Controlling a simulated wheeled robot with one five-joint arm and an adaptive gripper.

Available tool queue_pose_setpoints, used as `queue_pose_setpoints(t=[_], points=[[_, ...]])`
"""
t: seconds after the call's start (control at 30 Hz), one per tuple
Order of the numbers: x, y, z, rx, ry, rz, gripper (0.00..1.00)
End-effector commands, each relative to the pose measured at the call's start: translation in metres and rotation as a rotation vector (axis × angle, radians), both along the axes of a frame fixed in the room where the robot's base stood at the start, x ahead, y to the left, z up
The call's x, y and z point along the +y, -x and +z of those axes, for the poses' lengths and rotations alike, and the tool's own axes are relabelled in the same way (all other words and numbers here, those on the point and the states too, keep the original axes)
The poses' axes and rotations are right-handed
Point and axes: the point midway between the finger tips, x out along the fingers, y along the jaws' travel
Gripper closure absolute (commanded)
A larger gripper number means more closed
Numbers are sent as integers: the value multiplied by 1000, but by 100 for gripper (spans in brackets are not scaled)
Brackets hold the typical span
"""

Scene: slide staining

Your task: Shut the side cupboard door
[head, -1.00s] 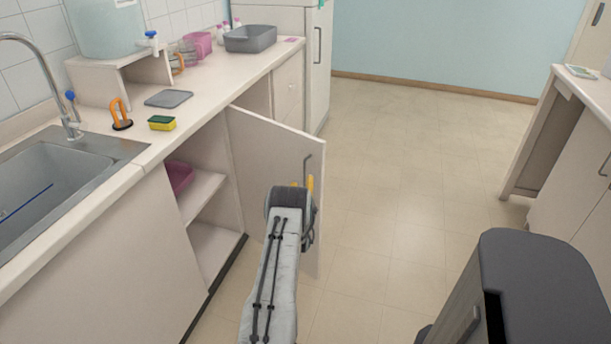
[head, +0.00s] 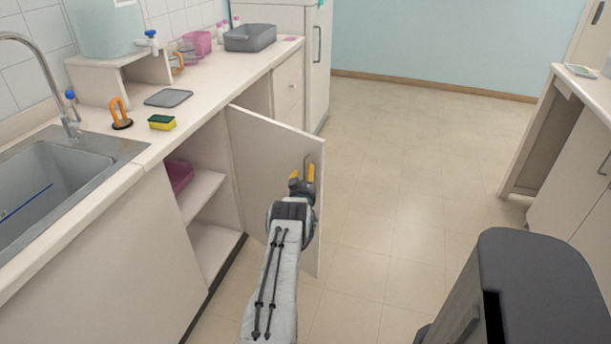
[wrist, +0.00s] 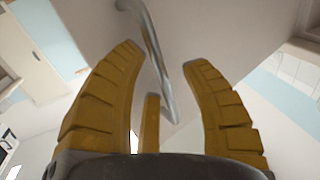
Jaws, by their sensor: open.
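The side cupboard door (head: 262,160) stands open, swung out from the counter front into the room. Its metal handle (wrist: 153,55) shows in the wrist view, between the fingers of my gripper (wrist: 163,55). The fingers are open, one on each side of the bar, and the bar reaches down between them. I cannot tell whether they touch it. In the head view, my gripper (head: 302,176) is at the door's outer edge region, over the handle, which it mostly hides. The cupboard's inside shows a shelf (head: 203,190) with a pink container (head: 179,176) on it.
The counter (head: 110,190) with sink (head: 60,180), sponge (head: 162,122), orange-handled item (head: 121,113) and grey tray (head: 250,38) runs along the left. A dark grey bin-like body (head: 535,280) stands at the lower right. The floor (head: 400,170) between is clear.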

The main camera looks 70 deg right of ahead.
Motion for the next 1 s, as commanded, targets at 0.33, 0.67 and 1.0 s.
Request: queue_pose_setpoints(t=[0.33, 0.67, 1.0], points=[[-1, 0, 0, 0, -1, 0, 56], [0, 0, 0, 0, 0, 0, 85], [0, 0, 0, 0, -1, 0, 100]])
